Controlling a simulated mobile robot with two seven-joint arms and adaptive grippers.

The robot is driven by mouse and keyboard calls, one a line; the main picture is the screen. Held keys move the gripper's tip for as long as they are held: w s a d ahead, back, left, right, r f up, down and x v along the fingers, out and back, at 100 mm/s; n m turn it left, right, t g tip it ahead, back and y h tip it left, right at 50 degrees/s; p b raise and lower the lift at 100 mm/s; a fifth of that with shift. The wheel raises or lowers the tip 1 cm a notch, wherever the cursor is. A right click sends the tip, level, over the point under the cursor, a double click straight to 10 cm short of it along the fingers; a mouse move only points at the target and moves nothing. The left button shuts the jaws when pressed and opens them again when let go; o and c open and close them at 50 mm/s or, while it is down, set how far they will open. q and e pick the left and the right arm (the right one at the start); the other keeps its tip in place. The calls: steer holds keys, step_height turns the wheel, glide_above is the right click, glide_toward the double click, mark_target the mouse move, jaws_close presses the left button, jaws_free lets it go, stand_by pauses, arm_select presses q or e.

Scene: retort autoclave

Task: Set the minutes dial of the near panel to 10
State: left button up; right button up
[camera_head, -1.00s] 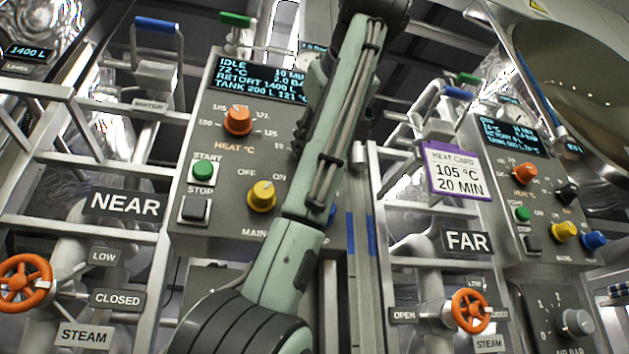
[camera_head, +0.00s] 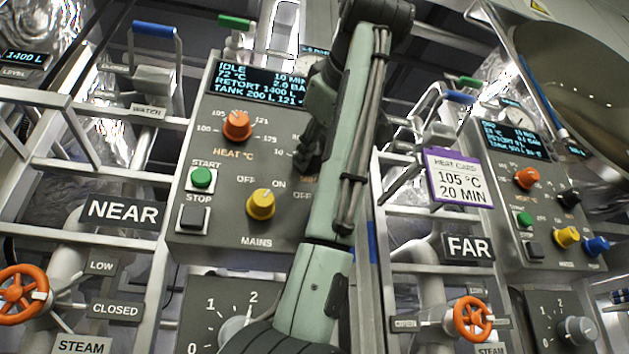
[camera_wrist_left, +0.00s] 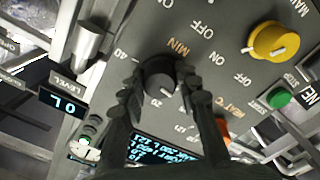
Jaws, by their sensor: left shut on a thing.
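The near panel (camera_head: 222,225) stands centre-left in the head view, by the NEAR plate (camera_head: 122,211). Its display (camera_head: 262,83) reads IDLE, 72 °C and 10 MIN. My left gripper (camera_head: 303,158) is at the minutes dial, which my gripper and arm mostly hide there. In the left wrist view the black minutes dial (camera_wrist_left: 158,72), beside the MIN label, sits between the fingers of my left gripper (camera_wrist_left: 161,84), which are shut on it. Its white mark points to the lower right; the number there is hard to read. My right gripper is not in view.
On the near panel are the orange heat dial (camera_head: 237,125), the green start button (camera_head: 202,178), the black stop button (camera_head: 193,216) and the yellow mains knob (camera_head: 261,204). A purple-edged heat card (camera_head: 458,178) reads 105 °C, 20 MIN. The far panel (camera_head: 548,205) stands right.

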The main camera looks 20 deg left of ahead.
arm_select(q)
steer(key=o, duration=1.2)
steer(key=shift+c, duration=0.2)
steer(key=shift+s, duration=0.1)
steer(key=v, duration=0.7)
steer(key=shift+d, duration=0.15)
steer(key=shift+s, duration=0.15)
